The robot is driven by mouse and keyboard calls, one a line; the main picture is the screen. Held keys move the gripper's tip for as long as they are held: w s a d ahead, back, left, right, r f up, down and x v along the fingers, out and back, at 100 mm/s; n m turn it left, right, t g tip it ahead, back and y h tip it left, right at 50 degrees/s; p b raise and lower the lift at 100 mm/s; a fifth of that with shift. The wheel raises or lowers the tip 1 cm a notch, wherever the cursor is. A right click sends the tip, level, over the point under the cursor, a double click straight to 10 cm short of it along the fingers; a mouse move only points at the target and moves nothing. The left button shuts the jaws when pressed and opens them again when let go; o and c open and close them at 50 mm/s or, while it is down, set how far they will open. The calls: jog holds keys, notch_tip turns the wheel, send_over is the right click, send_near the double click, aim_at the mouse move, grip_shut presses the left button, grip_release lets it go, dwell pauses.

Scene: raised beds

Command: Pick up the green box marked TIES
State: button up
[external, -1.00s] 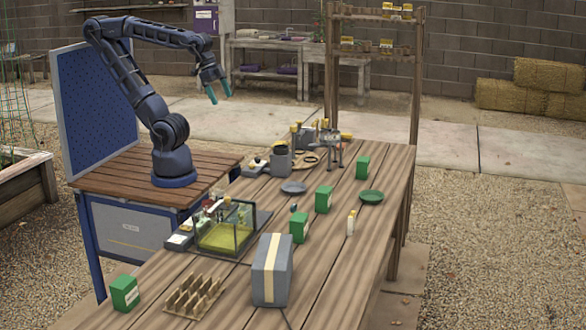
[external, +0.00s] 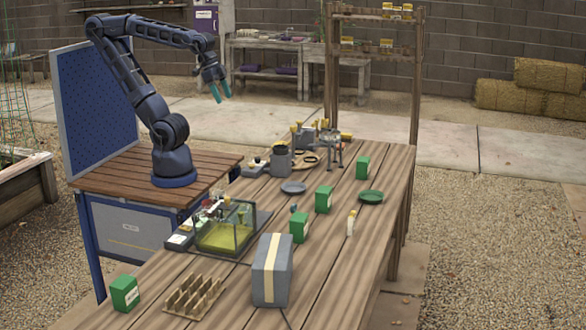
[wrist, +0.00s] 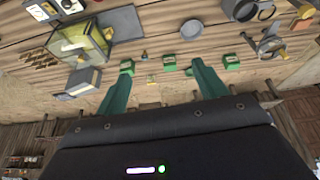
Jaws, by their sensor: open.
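Several green boxes with pale labels stand on the long wooden table: one at the near left (external: 125,293), one right of the glass tank (external: 300,227), one near the middle (external: 324,199) and one farther back (external: 363,167). The lettering is too small to read, so I cannot tell which is marked TIES. My gripper (external: 221,92) is open and empty, high above and behind the table's far left side, apart from every box. In the wrist view, three green boxes (wrist: 127,67) (wrist: 169,63) (wrist: 232,62) show near and between my teal fingers (wrist: 161,72).
A glass tank (external: 228,236), a grey box with a cream band (external: 272,270) and a wooden rack (external: 194,296) occupy the near table. A grey dish (external: 293,188), a green dish (external: 371,197) and a small bottle (external: 351,223) stand around the middle boxes. Tools crowd the far end.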

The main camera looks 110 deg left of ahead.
jog(key=w+f+n+g, duration=0.1)
jog(key=w+n, duration=0.3)
jog(key=w, duration=0.8)
jog(key=n+g, duration=0.4)
jog(key=n, duration=0.9)
send_over(323, 189)
jog(key=f, duration=2.7)
jog(key=shift+s+d, duration=0.1)
jog(key=shift+d, duration=0.15)
jog(key=shift+f, duration=0.45)
notch_tip(323, 189, down, 5)
jog(key=shift+f, duration=0.15)
jog(key=shift+w+a+f, duration=0.15)
jog(key=shift+f, duration=1.15)
jog(key=shift+w+a+f, duration=0.15)
jog(key=shift+f, duration=1.15)
jog(key=shift+c, duration=0.4)
